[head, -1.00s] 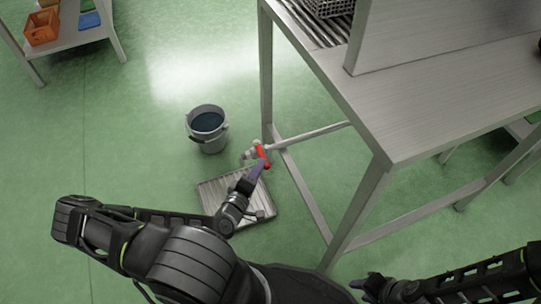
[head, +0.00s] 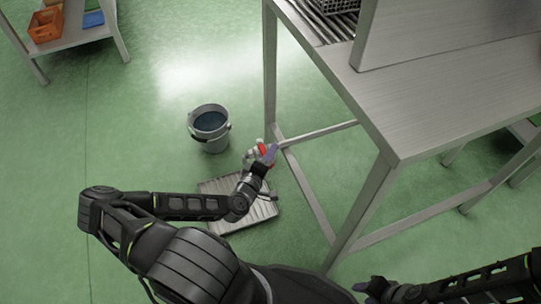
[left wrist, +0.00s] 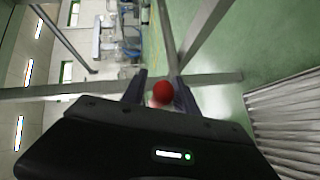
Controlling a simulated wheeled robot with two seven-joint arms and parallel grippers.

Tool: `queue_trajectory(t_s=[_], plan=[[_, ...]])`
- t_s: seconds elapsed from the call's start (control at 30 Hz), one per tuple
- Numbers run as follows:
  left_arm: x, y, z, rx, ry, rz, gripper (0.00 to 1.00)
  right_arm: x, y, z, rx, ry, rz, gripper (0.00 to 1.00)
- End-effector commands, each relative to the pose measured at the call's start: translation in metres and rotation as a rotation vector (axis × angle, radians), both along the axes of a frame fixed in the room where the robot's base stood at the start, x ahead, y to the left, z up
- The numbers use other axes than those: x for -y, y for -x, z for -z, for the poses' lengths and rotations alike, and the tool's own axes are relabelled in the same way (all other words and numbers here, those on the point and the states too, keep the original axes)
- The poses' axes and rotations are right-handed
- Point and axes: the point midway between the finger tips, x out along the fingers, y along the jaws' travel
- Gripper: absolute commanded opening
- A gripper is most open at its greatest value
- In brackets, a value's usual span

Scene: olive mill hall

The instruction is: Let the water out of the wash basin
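A drain valve (head: 252,154) with a grey body and a red lever (head: 262,149) sits low beside the steel stand's leg. My left gripper (head: 269,154) is at the lever and partly covers it. In the left wrist view the rounded red lever end (left wrist: 162,91) lies between the two spread fingers, with a slight gap on the left; contact on the right is unclear. My right gripper (head: 368,286) is low at the bottom, away from the valve, and its finger opening is unclear. I cannot clearly make out the basin's inside or its water.
A grey bucket (head: 209,130) holding dark liquid stands left of the valve. A ribbed floor grate (head: 238,218) lies below my left gripper. The steel stand (head: 440,100) rises at right with legs and low bars. A shelf (head: 75,38) with crates is at top left.

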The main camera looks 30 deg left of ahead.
Motion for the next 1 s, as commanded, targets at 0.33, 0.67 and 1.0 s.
queue_trajectory(t_s=[0.33,0.67,1.0], plan=[[-0.0002,-0.0004,-0.0001,0.000,0.000,0.000,0.26,0.0001,-0.0003,-0.0002,0.001,0.000,0.000,0.39],[-0.0002,-0.0003,-0.0001,0.000,0.000,0.000,0.00,0.0001,-0.0002,-0.0002,0.000,0.000,0.000,0.39],[-0.0002,-0.0002,-0.0001,0.000,0.000,0.000,0.00,0.0000,-0.0001,-0.0002,0.000,0.000,0.000,0.39]])
